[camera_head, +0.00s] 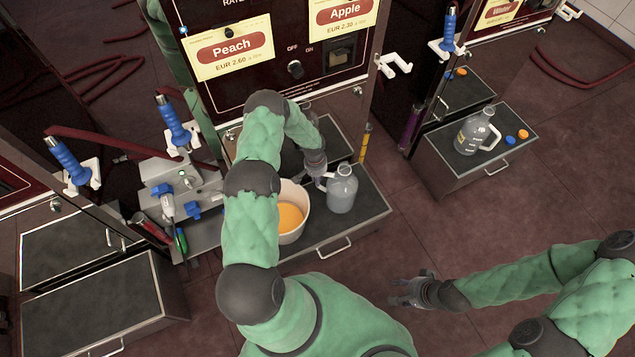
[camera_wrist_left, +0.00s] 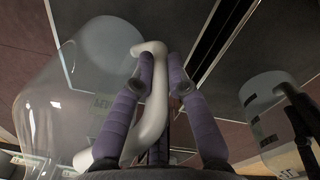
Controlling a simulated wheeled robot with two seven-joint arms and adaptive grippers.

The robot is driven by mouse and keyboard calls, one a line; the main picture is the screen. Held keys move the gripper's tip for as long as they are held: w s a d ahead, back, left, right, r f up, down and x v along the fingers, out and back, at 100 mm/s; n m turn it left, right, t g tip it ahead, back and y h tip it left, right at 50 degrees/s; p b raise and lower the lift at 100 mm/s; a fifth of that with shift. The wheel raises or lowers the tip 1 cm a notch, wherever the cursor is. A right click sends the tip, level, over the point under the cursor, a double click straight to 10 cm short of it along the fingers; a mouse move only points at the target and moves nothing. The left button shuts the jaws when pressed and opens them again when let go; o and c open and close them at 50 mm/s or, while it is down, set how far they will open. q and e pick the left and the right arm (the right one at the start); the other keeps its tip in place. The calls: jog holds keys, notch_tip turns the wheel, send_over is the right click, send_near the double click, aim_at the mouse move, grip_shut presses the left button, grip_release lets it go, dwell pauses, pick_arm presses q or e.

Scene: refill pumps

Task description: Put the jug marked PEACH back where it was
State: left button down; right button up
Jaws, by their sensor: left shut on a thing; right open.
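A clear jug (camera_head: 343,190) with a pale handle is upright over the grey-topped shelf (camera_head: 368,208) of the Peach pump; I cannot tell whether its base touches. My left gripper (camera_head: 318,172) is at its handle. In the left wrist view the purple fingers (camera_wrist_left: 160,75) are closed around the white handle (camera_wrist_left: 152,110) of the clear jug (camera_wrist_left: 75,95). Its lettering is too faint to read surely, so I cannot confirm PEACH. My right gripper (camera_head: 408,292) is open and empty, low over the floor.
A white bucket (camera_head: 301,192) with orange liquid stands left of the jug. Another jug (camera_head: 474,134) and coloured caps (camera_head: 516,137) are on the right-hand pump's shelf. A grey valve box (camera_head: 178,185) is at left. A yellow tube (camera_head: 365,142) stands behind the jug.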

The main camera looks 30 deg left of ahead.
pick_arm(q)
jog(key=shift+f, duration=0.85)
jog(key=shift+f, duration=0.2)
jog(key=c, duration=1.2)
grip_release()
jog(key=r+p, duration=0.1)
jog(key=r, duration=0.3)
jog(key=r+p, duration=0.2)
jog(key=r, duration=0.2)
jog(key=r+p, duration=0.2)
jog(key=r, duration=0.2)
jog(key=shift+a+r, duration=0.2)
jog(key=shift+a, duration=0.1)
